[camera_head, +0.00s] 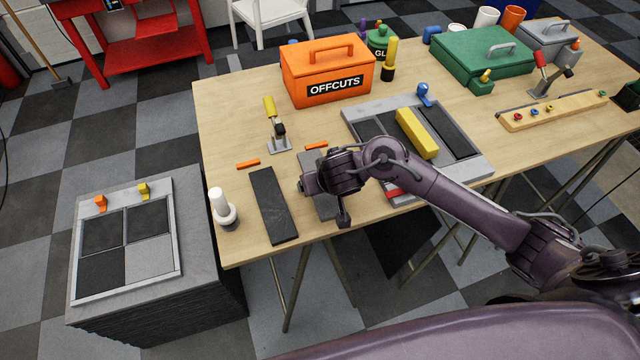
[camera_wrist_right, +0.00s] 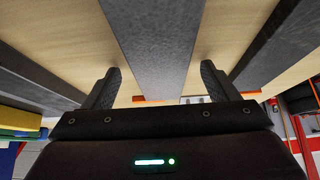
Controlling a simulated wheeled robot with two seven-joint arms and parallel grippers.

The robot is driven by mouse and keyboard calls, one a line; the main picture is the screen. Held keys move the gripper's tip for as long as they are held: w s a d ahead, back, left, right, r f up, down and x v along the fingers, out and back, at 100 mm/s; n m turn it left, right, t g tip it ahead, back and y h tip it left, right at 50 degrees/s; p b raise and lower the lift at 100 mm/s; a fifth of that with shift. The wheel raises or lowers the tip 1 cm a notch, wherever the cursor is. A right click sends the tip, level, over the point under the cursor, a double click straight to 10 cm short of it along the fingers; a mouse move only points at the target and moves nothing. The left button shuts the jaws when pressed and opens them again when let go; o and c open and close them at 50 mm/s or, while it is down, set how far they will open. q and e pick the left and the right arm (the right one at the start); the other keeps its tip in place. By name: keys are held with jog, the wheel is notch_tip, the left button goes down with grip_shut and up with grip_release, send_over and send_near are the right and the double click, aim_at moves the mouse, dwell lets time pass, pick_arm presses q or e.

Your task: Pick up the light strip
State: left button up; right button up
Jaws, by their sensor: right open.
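The light strip (camera_head: 316,205) is a flat grey bar lying on the wooden table near its front edge, partly hidden by my right arm. A darker strip (camera_head: 272,205) lies left of it. My right gripper (camera_head: 342,212) is over the near part of the light strip, pointing down. In the right wrist view, my right gripper (camera_wrist_right: 160,74) is open, with one finger on each side of the light strip (camera_wrist_right: 152,35) and visible gaps between. The dark strip (camera_wrist_right: 282,42) shows at the right there. My left gripper is not in view.
A grey tray (camera_head: 467,168) with dark slots and a yellow block (camera_head: 417,133) lies right of the strip. A toggle clamp (camera_head: 277,128), small orange pieces (camera_head: 248,164) and a white bottle (camera_head: 220,204) are nearby. An orange offcuts box (camera_head: 327,72) stands behind. A low grey stand (camera_head: 200,265) is left of the table.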

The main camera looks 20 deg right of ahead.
jog(key=c, duration=1.1)
jog(key=shift+r, duration=0.1)
jog(key=shift+c, duration=0.2)
notch_tip(320, 180, up, 20)
jog(key=p, duration=1.2)
